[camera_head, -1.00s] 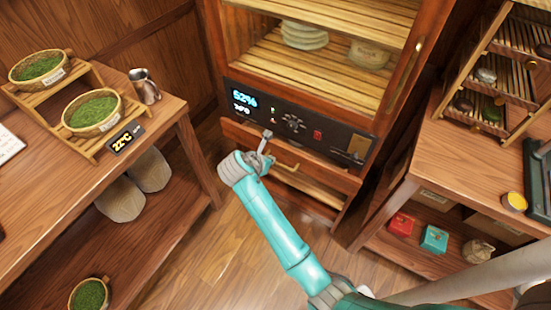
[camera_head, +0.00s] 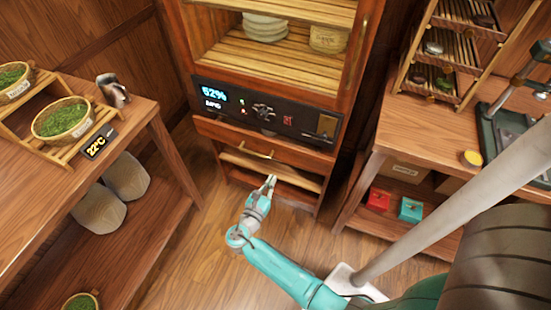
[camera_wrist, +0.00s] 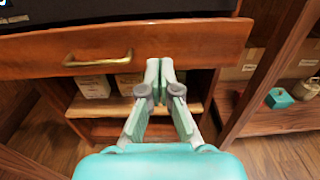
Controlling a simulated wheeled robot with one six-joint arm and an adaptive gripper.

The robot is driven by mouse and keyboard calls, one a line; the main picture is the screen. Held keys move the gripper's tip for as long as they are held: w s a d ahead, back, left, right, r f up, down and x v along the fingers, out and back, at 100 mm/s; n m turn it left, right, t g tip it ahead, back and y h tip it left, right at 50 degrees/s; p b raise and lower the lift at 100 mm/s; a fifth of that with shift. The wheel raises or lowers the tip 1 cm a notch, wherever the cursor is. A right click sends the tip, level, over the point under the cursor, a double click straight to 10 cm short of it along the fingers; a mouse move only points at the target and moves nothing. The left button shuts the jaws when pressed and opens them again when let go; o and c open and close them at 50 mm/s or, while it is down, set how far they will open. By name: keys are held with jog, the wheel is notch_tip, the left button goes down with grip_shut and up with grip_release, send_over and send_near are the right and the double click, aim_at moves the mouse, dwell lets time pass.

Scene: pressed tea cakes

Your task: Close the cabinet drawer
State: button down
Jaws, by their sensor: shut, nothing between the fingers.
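The wooden drawer front (camera_head: 225,134) is under the cabinet's control panel and bears a brass handle (camera_head: 257,154). In the wrist view the drawer front (camera_wrist: 205,42) spans the top, with the handle (camera_wrist: 97,60) left of the fingers. It appears to stand out from the cabinet body; how far I cannot tell. My gripper (camera_head: 270,180) is shut and empty, pointing at the drawer from the front. In the wrist view its fingertips (camera_wrist: 160,65) overlap the drawer's lower edge, right of the handle. Whether they touch it is unclear.
The cabinet's lower shelf (camera_head: 270,170) is below the drawer; the wrist view shows boxes (camera_wrist: 93,86) there. A wooden table (camera_head: 130,135) with tea baskets stands left. A wooden counter (camera_head: 400,125) with racks stands right. The floor (camera_head: 195,250) in front is clear.

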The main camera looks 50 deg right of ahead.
aim_at(288, 148)
jog(key=shift+t, duration=0.3)
jog(key=x, duration=1.3)
jog(key=shift+s+d, duration=0.1)
jog(key=shift+d, duration=0.15)
jog(key=shift+x, duration=1.4)
jog(key=shift+a, duration=0.1)
